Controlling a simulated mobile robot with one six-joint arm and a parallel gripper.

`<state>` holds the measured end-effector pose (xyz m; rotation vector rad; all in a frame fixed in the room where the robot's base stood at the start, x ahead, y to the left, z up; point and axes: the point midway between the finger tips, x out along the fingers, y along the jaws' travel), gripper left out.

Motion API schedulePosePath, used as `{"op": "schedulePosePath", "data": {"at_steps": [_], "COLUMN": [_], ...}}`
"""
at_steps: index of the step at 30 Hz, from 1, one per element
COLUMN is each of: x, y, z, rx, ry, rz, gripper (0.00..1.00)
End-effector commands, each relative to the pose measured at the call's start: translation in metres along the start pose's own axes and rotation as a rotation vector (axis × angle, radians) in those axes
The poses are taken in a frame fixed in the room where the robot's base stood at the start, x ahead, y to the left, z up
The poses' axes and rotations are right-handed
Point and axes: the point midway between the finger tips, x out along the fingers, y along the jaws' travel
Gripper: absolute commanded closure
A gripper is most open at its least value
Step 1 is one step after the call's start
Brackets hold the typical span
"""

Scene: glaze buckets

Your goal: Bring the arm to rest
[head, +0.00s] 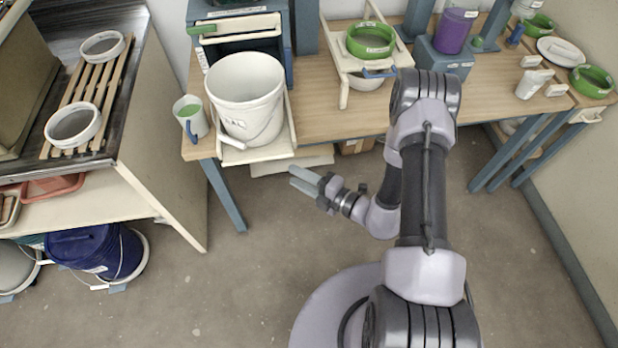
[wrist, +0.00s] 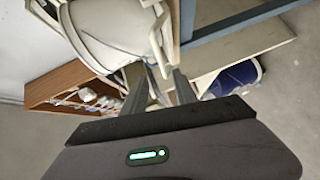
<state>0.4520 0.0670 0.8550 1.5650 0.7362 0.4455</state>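My gripper (head: 291,176) hangs over the floor in front of the table, below and to the right of the white bucket, in the head view. Its two fingers are apart, with nothing seen between them. In the wrist view my gripper (wrist: 163,72) also shows its fingers spread and empty. My arm is bent, with its elbow raised near the table's front edge and its wrist low over the floor.
A large white bucket (head: 246,98) stands on a pale tray at the table's (head: 315,124) left end, beside a cup (head: 190,117). A green bowl (head: 370,40) sits farther right. A rack (head: 88,93) and a blue bucket (head: 98,252) are left. The floor (head: 215,290) is clear.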

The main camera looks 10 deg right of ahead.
Motion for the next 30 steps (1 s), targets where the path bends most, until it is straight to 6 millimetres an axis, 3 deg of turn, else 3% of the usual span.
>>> {"op": "schedulePosePath", "data": {"at_steps": [3,6,21,23,25,27,30], "x": [-0.025,-0.036,-0.038,-0.034,-0.027,-0.026,-0.044], "y": [0.001,0.000,0.002,0.017,0.056,0.102,0.150], "z": [0.001,0.000,-0.001,-0.006,-0.024,-0.058,-0.116], "rx": [0.002,0.002,-0.011,-0.079,-0.264,-0.553,-1.033], "ry": [-0.004,-0.002,0.009,0.056,0.186,0.381,0.682], "rz": [0.000,0.000,0.001,0.008,0.025,0.048,0.084], "gripper": [0.66,0.66,0.66,0.66,0.66,0.66,0.66]}}
